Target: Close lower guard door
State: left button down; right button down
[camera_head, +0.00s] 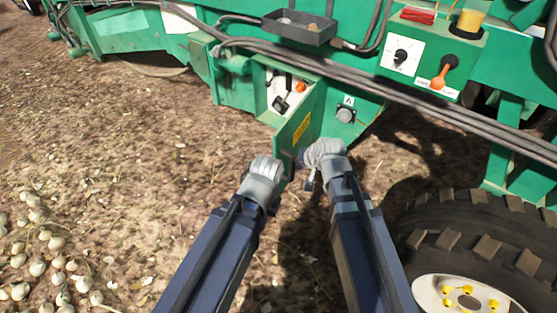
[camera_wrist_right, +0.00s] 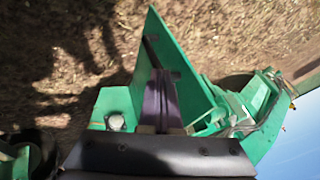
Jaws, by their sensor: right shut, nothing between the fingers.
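The lower guard door (camera_head: 302,125) is a green panel with a yellow label. It stands open, swung out from the control box (camera_head: 285,92), whose white panel shows beside it. In the right wrist view the door (camera_wrist_right: 140,72) is a green plate rising beside my fingers. My right gripper (camera_head: 302,160) is at the door's lower right side; it is shut and empty in the wrist view (camera_wrist_right: 158,85). I cannot tell whether it touches the door. My left gripper (camera_head: 265,170) is at the door's lower left; its fingers are hidden.
Hoses (camera_head: 330,68) run across the green machine above the door. A round fitting (camera_head: 345,114) sits right of it. A large tyre (camera_head: 480,235) stands at the lower right. Onions (camera_head: 45,250) lie on the soil at left. Open ground lies left of my arms.

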jog(key=w, duration=0.2)
jog(key=b, duration=0.8)
send_over(292, 166)
jog(key=s+a, duration=0.2)
jog(key=s, duration=0.1)
notch_tip(292, 166, down, 8)
jog(key=shift+w+a+r+t, duration=0.1)
jog(key=shift+w+a+t, duration=0.05)
jog(key=shift+a, duration=0.3)
jog(key=shift+w+a+r+t, duration=0.1)
jog(key=shift+w+a+t, duration=0.05)
jog(key=shift+a, duration=0.3)
jog(key=shift+a+m, duration=0.15)
jog(key=shift+m, duration=0.15)
